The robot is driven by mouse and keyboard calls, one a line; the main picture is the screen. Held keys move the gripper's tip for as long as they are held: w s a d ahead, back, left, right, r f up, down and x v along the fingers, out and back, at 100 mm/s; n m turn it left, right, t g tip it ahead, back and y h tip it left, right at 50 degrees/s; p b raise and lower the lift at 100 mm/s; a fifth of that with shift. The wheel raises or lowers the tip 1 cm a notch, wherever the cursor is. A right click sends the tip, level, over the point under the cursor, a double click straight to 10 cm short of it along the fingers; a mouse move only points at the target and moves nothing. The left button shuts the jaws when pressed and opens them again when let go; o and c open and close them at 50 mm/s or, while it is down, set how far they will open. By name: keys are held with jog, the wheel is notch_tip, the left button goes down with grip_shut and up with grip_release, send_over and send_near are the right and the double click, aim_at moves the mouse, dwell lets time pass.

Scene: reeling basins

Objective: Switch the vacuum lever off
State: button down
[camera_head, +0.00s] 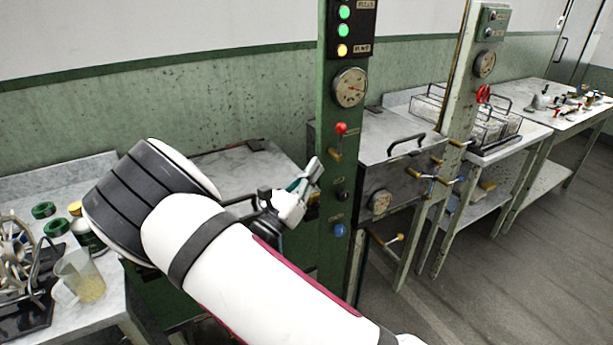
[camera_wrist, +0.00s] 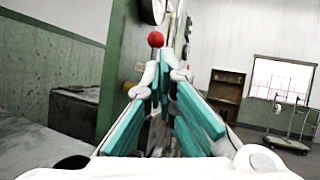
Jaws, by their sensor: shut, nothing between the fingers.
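A lever with a red ball knob (camera_head: 341,128) stands out from the green post, below a round gauge, with its knob up. Its small label is too small to read, so I cannot tell for sure that it is the vacuum lever. The red knob also shows in the wrist view (camera_wrist: 155,39), just beyond and above the fingertips. My gripper (camera_head: 316,168) is shut and empty, just left of the post and lower than the red knob, apparently apart from it. In the wrist view its teal-padded fingers (camera_wrist: 165,78) come together at the tips.
Below the red lever, the post carries a black knob (camera_head: 342,195) and a blue knob (camera_head: 339,230). The round gauge (camera_head: 350,87) and a lamp panel (camera_head: 348,30) sit above. A marble-topped basin unit (camera_head: 385,135) stands right of the post. A plastic jug (camera_head: 80,277) stands at left.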

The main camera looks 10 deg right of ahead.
aim_at(341, 133)
jog(key=p+x, duration=0.1)
jog(key=x, duration=0.8)
jog(key=shift+d, duration=0.1)
jog(key=shift+r, duration=0.15)
jog(key=shift+w+d+g+p, duration=0.1)
jog(key=shift+d+g+p, duration=0.1)
jog(key=shift+g+p, duration=0.15)
